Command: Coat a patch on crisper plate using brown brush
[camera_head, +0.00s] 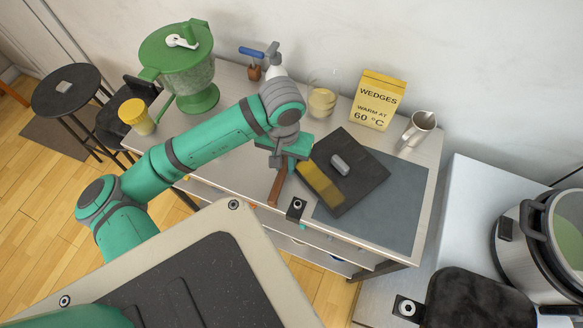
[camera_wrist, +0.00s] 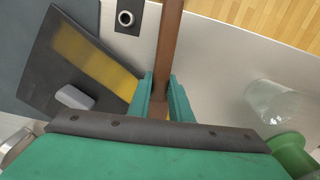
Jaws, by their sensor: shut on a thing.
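The crisper plate is a dark square plate (camera_head: 362,178) on the counter. It also shows in the wrist view (camera_wrist: 40,85). A yellow patch (camera_head: 322,184) runs along its left side, and a grey block (camera_head: 340,164) lies on it. My gripper (camera_head: 290,160) is just left of the plate, above the counter, and shut on the brown brush (camera_head: 277,188). In the wrist view the brush's long handle (camera_wrist: 169,40) stands out between my two fingers (camera_wrist: 164,95). The brush's bristle end is hidden by my gripper; a bit of yellow shows between the fingers.
A blue-grey mat (camera_head: 400,205) lies partly under the plate. Behind stand a yellow box (camera_head: 377,100), a metal pitcher (camera_head: 418,130) and a glass jar (camera_head: 321,101). A green dispenser (camera_head: 180,65) stands at the back left. A small black block (camera_head: 296,209) is near the front edge.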

